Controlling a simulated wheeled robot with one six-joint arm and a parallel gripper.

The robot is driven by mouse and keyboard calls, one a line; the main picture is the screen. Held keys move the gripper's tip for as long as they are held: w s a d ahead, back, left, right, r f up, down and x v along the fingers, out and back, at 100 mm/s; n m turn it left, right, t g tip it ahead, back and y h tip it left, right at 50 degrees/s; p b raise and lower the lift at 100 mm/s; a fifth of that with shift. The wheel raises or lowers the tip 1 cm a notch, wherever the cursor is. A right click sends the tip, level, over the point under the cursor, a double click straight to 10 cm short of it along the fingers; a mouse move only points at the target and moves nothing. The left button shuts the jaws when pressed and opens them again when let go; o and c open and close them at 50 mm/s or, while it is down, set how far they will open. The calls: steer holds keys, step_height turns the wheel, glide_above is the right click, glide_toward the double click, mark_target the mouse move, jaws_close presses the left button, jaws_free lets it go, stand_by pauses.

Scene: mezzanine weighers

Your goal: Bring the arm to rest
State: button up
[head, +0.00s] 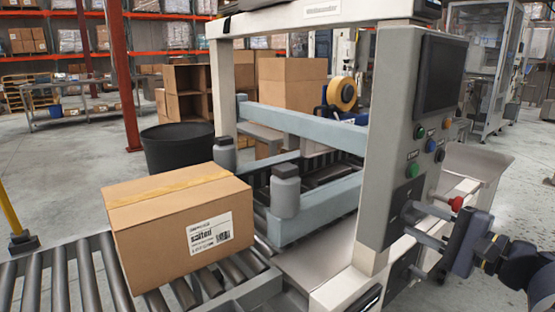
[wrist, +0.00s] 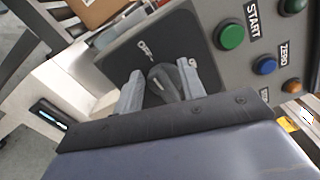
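My gripper (head: 410,220) is at the right, at the dark switch plate (head: 393,222) low on the machine's grey control post (head: 398,140). In the wrist view my gripper (wrist: 159,82) has its two fingers spread, one on each side of a black rotary knob (wrist: 165,84). A gap shows between the left finger and the knob; the right finger looks close to it, and I cannot tell whether it touches. An OFF label shows on the plate above the knob. My arm reaches in from the right edge in the head view.
A green START button (wrist: 231,36), a blue ZERO button (wrist: 265,66) and an orange button (wrist: 292,86) are close to the right. A red knob (head: 456,204) sticks out near my gripper. A labelled carton (head: 165,235) sits on the roller conveyor (head: 62,275) at left.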

steer(key=shift+d+r+m+p, duration=0.1)
steer(key=shift+r+m+p, duration=0.3)
steer(key=shift+m+p, duration=0.7)
steer(key=shift+w+m+p, duration=0.1)
steer(key=shift+m+p, duration=0.4)
steer(key=shift+f, duration=0.1)
